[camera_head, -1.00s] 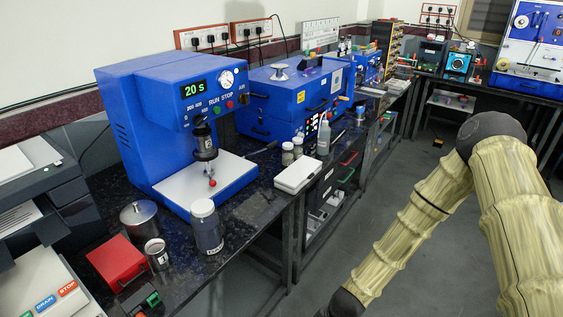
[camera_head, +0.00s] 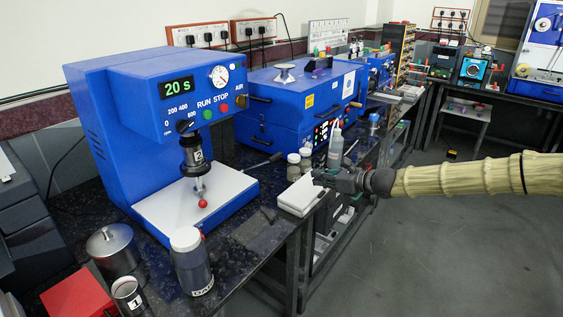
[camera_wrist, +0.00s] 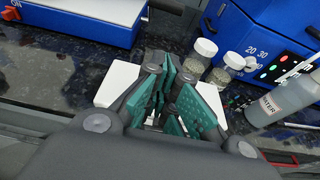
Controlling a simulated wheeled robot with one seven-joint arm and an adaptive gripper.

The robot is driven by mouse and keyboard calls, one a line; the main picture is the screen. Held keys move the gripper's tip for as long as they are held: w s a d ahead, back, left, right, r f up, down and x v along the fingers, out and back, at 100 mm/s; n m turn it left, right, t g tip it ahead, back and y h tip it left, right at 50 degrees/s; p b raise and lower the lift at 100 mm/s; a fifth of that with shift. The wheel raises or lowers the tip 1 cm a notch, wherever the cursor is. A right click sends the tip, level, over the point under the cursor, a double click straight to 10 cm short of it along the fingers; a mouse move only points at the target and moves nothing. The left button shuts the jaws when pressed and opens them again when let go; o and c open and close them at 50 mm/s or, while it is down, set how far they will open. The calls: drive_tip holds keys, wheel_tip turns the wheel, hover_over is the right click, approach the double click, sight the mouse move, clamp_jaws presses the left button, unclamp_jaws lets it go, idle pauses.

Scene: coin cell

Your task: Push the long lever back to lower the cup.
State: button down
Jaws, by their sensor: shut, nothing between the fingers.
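The blue machine (camera_head: 105,120) stands at the left with a lit "20 s" display. A black cup (camera_head: 194,155) marked 2 sits under its head, above a white plate (camera_head: 165,215). A thin metal rod with a red ball hangs below the cup.
The white box (camera_head: 296,200) lies near the bench edge and shows in the wrist view (camera_wrist: 116,80). Small jars (camera_head: 294,168) and a grey bottle (camera_head: 336,148) stand close behind my gripper. A large jar (camera_head: 190,262) stands at the front. Open floor is at the right.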

drive_tip(key=x, duration=0.4)
drive_tip(key=shift+a+r, duration=0.25)
drive_tip(key=shift+r, duration=0.05)
drive_tip(key=p+x, duration=0.1)
drive_tip(key=x, duration=0.4)
drive_tip(key=shift+w+a, duration=0.1)
drive_tip(key=shift+a, duration=0.3)
drive_tip(key=shift+w+a+r+p, duration=0.5)
drive_tip(key=shift+a+r+p, duration=0.05)
drive_tip(key=shift+a+r, duration=0.15)
drive_tip(key=shift+w+a+r, duration=0.35)
drive_tip(key=shift+w+a, duration=0.1)
drive_tip(key=shift+a, duration=0.2)
drive_tip(key=shift+r+p, duration=0.15)
drive_tip(key=shift+p, duration=0.3)
